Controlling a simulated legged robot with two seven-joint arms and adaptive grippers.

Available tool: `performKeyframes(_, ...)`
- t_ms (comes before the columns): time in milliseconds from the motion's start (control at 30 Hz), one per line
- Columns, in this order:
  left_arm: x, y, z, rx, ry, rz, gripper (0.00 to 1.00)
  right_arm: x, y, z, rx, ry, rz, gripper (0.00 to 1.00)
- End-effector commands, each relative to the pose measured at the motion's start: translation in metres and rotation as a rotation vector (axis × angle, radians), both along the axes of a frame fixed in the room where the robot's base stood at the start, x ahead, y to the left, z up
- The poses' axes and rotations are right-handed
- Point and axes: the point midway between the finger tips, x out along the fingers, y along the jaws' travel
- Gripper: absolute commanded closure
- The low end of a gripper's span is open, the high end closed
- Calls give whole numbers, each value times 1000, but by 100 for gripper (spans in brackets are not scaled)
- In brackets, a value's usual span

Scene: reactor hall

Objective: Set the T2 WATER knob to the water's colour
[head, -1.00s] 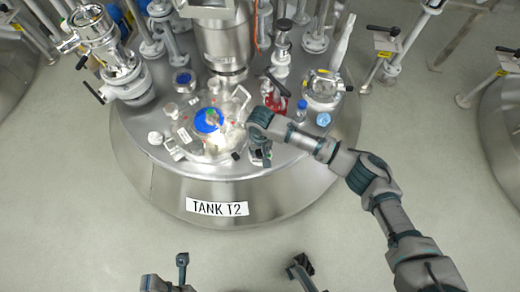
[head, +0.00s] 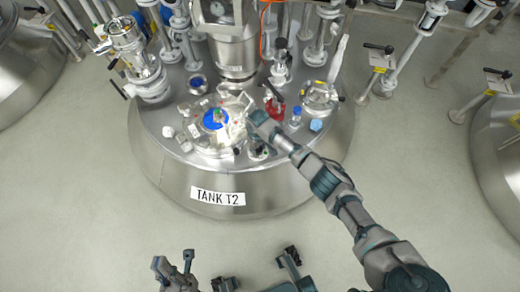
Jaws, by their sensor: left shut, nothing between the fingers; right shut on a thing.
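Tank T2 (head: 218,197) stands in the middle of the head view, with a round blue area (head: 214,119) on its steel top, like blue water behind a port. My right gripper (head: 258,148) reaches in from the right and is shut at the front of the top, just right of the blue area. It is shut on a small dark fitting, seemingly the T2 WATER knob, which the fingers mostly hide. I cannot read its setting or label. My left gripper (head: 174,268) shows in part at the bottom edge, shut and empty, away from the tank.
A red-filled flask (head: 274,106) and a small blue-capped bottle (head: 296,117) stand just right of my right gripper. A metal column (head: 233,55) and pipe fittings crowd the back. Another tank (head: 497,140) is at the right.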

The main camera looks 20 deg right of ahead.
Motion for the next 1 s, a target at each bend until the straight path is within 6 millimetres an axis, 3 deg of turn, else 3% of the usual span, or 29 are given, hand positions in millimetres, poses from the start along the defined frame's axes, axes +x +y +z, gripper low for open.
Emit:
performKeyframes(500, -1, 0, 2, 0, 5, -1, 100, 0, -1, -2, 0, 2, 397, 96)
performKeyframes(1000, -3, 0, 0, -2, 15, 0, 100, 0, -1, -2, 1, 1, 513, 96)
